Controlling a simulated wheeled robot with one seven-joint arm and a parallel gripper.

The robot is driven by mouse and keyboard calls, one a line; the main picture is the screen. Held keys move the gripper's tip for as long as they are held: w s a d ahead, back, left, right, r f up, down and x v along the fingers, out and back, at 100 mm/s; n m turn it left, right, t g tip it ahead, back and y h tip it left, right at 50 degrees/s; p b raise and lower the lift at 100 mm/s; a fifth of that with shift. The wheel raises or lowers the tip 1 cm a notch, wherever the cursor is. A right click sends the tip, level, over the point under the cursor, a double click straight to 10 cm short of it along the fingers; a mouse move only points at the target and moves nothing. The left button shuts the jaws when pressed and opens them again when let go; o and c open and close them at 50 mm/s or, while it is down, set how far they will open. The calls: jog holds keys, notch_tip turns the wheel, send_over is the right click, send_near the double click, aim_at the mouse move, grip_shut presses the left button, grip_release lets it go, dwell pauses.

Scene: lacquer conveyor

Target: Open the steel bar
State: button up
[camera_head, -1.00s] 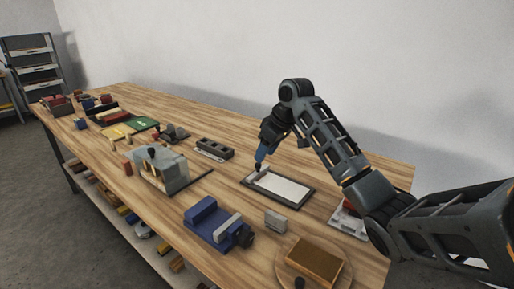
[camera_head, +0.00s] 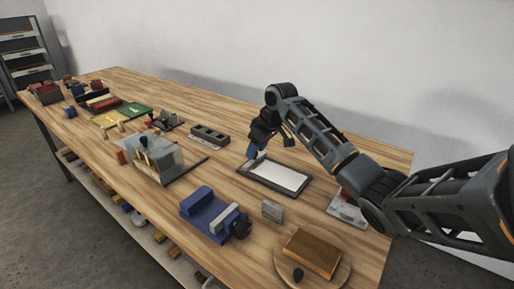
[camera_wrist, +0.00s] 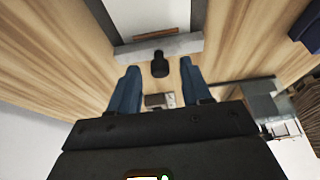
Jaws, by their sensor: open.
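A grey steel bar (camera_wrist: 155,48) lies across the end of a dark-framed white panel in the wrist view. A black knob (camera_wrist: 160,66) sticks out from the bar's middle. The framed panel (camera_head: 275,176) lies on the bench in the head view, but the bar is mostly hidden there by my gripper. My gripper (camera_head: 251,155) is above the panel's far left end. In the wrist view my gripper's two blue fingers (camera_wrist: 158,78) are spread apart on either side of the knob, with nothing held between them. I cannot tell whether they touch the knob.
A blue vise (camera_head: 208,213) and a small grey block (camera_head: 272,210) stand in front of the panel. A round wooden board (camera_head: 338,274) bears a wooden block. A clear box (camera_head: 160,158) and a dark holed block (camera_head: 210,133) are to the left.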

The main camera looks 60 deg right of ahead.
jog(key=shift+c, duration=0.4)
grip_shut()
